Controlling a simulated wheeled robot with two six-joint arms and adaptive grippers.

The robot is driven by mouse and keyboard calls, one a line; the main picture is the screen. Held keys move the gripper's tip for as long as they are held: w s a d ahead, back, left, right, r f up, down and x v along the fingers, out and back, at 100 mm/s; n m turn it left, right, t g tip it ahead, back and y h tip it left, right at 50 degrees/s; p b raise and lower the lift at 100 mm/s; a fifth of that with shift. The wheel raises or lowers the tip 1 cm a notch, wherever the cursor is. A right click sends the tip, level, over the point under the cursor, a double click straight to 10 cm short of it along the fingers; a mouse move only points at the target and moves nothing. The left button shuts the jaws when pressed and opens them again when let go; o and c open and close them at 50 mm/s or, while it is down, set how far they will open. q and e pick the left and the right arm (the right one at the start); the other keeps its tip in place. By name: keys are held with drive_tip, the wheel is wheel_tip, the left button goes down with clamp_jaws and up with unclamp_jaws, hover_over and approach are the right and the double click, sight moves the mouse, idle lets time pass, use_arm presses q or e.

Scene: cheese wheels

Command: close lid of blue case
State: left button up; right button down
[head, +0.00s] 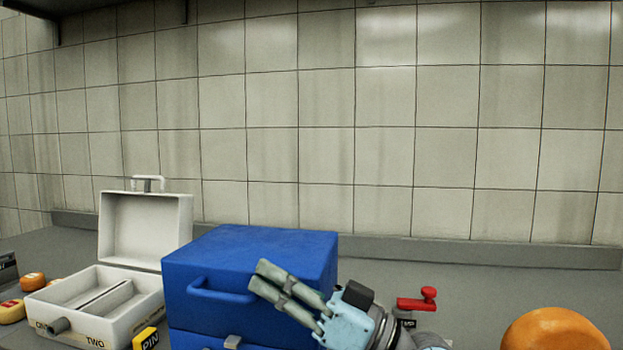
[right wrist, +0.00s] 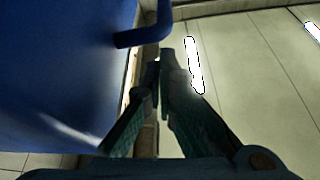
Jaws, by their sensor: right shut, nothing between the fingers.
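The blue case (head: 290,250) stands in the middle foreground of the head view. Its lid is down over the base, with the handle (head: 220,292) facing front and a latch (head: 232,342) below; I cannot tell whether it is fully seated. My right gripper (head: 260,277) is shut and empty in front of the lid's right part, its fingertips near the handle's right end. In the right wrist view, the blue lid (right wrist: 50,70) fills the left side, the handle (right wrist: 143,38) juts out near the shut fingertips (right wrist: 166,55). My left gripper is out of view.
A white case (head: 146,228) stands open at left, its lid upright. A yellow block (head: 146,339) sits between the cases. Orange and yellow wheels (head: 33,282) lie at far left. A red-handled thing (head: 417,302) and a large orange wheel (head: 555,330) are at right. A tiled wall backs the counter.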

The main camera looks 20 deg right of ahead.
drive_tip(key=shift+s+a+f, duration=0.2)
drive_tip(key=shift+s+f, duration=0.05)
drive_tip(key=shift+f, duration=0.35)
